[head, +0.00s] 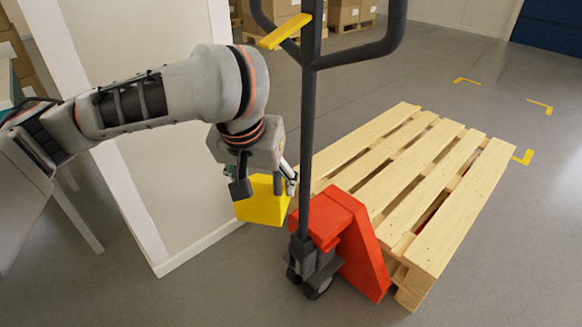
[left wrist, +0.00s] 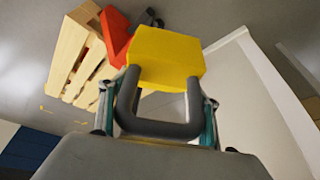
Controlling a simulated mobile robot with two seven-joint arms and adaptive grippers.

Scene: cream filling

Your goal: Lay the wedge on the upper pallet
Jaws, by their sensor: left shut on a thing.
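The yellow wedge (head: 262,207) is in my left gripper (head: 264,186), which is shut on it. The wedge hangs above the floor beside the pallet jack's red body, left of the jack's dark upright. In the left wrist view the wedge (left wrist: 166,57) shows ahead of the fingers (left wrist: 160,88). The slatted wooden pallet (head: 420,180) lies over the jack to the right, apart from the wedge; it also shows in the left wrist view (left wrist: 72,50). I cannot tell whether a second pallet lies under it. My right gripper is not in view.
The red pallet jack (head: 357,245) and its dark handle (head: 308,120) stand between my left gripper and the pallet. A white panel (head: 165,170) stands at left. Cardboard boxes (head: 345,14) are at the back. The pallet's top looks bare. Yellow marks (head: 524,157) lie on the open floor.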

